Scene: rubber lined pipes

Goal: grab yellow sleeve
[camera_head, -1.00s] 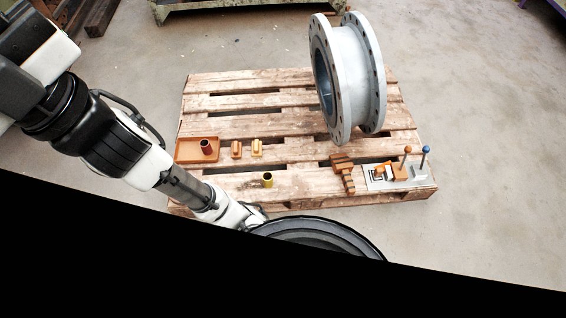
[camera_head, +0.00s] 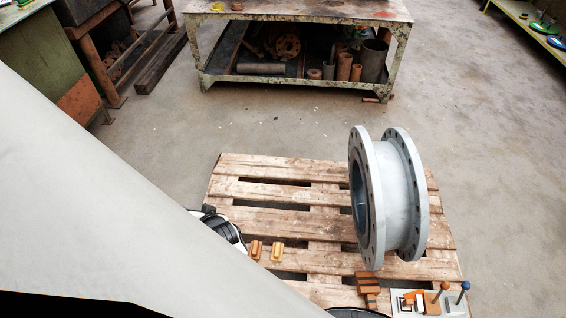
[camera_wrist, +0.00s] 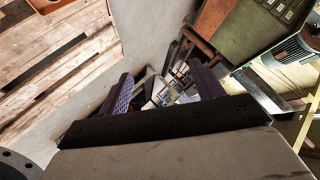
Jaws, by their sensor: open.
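I cannot see the yellow sleeve in either current view. In the head view my own arm covers the front left part of the pallet (camera_head: 300,205), where the sleeve stood a second ago. My gripper (camera_wrist: 163,84) shows in the wrist view with its two purple-padded fingers wide apart and nothing between them. Beyond the fingers are floor and workshop furniture. The pallet's planks (camera_wrist: 75,45) lie to the left in the wrist view, apart from the fingers.
A large grey flanged pipe (camera_head: 403,195) stands on the pallet's right. Two small orange-tan blocks (camera_head: 256,249) (camera_head: 277,251), a stepped block (camera_head: 369,287) and a plate with knobbed pins (camera_head: 428,304) lie near the front. A metal workbench (camera_head: 300,10) stands behind, across open floor.

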